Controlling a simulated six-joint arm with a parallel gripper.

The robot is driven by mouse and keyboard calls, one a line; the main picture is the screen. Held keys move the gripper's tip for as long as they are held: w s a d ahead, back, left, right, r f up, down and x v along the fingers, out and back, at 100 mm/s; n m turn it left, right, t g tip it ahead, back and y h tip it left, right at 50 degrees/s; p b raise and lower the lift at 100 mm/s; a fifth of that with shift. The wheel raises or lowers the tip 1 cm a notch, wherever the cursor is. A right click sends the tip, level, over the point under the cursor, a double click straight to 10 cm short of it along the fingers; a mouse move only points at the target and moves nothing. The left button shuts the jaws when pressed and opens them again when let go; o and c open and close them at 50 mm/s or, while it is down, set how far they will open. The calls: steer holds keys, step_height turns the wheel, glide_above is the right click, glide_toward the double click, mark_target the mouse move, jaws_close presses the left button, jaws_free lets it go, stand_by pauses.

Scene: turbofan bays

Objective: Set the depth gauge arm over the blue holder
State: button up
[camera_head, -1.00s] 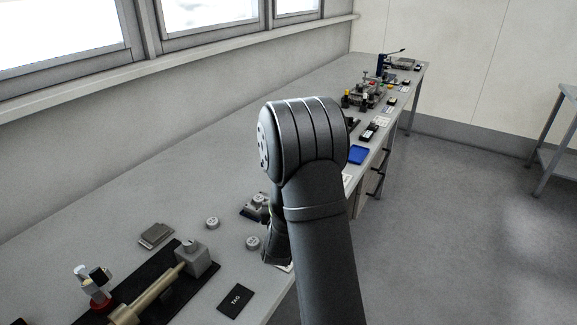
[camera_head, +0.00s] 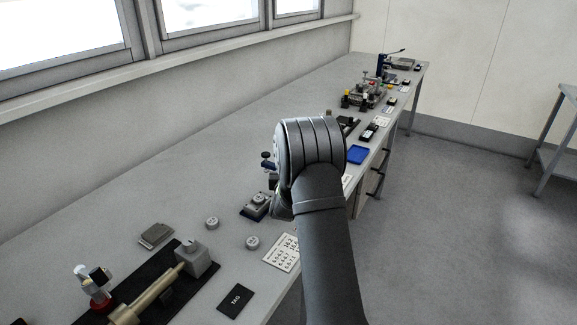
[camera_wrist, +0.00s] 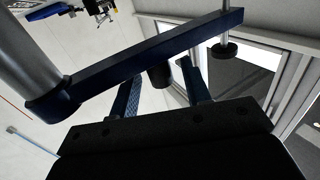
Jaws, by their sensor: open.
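A blue bar, seemingly the depth gauge arm (camera_wrist: 135,62), crosses the wrist view diagonally from a thick grey post (camera_wrist: 30,70) at left to the upper right. A short black cylinder (camera_wrist: 160,75) shows below its middle. My gripper (camera_wrist: 162,88) is open, its two blue fingers on either side of that cylinder; contact cannot be told. In the head view, a dark knobbed piece (camera_head: 268,164) shows beside my wrist. Left of and below my wrist is a dark blue holder (camera_head: 246,211) with a grey round part on it. My fingers are hidden there by my own arm.
Two grey pucks (camera_head: 212,222) (camera_head: 252,243), a white number card (camera_head: 281,252) and a black tag (camera_head: 236,299) lie nearby. A black mat (camera_head: 196,284) carries a brass shaft. A blue tray (camera_head: 357,154) and several fixtures stand farther along the bench. Its back left surface is clear.

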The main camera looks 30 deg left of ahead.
steer(key=shift+x, duration=0.85)
steer(key=shift+c, duration=0.2)
jaws_close()
steer(key=shift+s, duration=0.1)
steer(key=s+d+n+g+y, duration=0.3)
steer(key=s+n+g+y, duration=0.3)
steer(key=n+g+y, duration=0.3)
steer(key=shift+s+g, duration=0.3)
steer(key=shift+g, duration=0.6)
